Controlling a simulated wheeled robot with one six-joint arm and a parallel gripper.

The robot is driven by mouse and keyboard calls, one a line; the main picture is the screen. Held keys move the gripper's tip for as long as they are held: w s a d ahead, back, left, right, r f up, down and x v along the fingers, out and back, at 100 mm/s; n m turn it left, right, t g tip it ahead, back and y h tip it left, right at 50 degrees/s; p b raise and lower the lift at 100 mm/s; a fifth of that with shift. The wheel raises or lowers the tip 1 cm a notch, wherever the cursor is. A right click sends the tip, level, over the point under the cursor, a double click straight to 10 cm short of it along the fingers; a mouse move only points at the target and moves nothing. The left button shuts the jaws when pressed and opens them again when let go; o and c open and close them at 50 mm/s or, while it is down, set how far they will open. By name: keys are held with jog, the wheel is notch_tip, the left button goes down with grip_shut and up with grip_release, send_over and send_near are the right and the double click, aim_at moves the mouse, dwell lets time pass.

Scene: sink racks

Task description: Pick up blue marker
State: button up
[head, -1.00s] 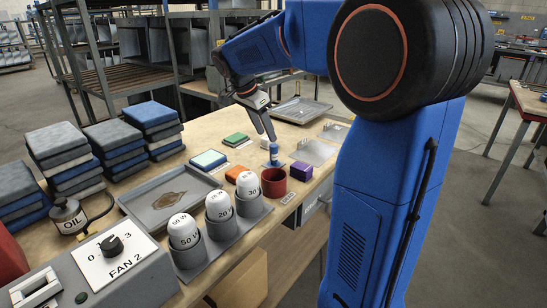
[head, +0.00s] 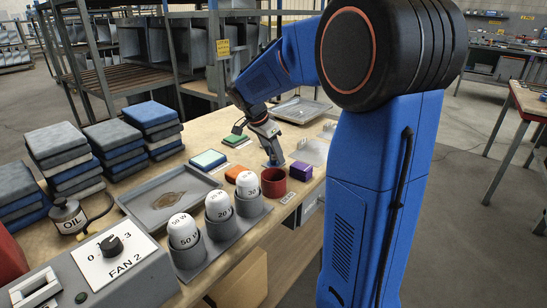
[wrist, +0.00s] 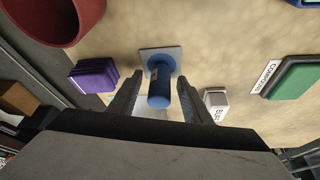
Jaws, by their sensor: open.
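The blue marker (wrist: 159,88) stands upright on a small grey square base in the wrist view. My gripper (wrist: 158,95) is open, with one finger on each side of the marker and a visible gap to both. In the head view my gripper (head: 272,150) points down at the marker's spot behind the red cup, and it mostly hides the marker there.
A red cup (head: 273,183) and purple block (head: 300,171) stand close by, with an orange block (head: 236,173) left of the cup. White bulbs in a grey holder (head: 236,225) stand in front.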

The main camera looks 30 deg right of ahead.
grip_shut()
jog(key=shift+r, duration=0.1)
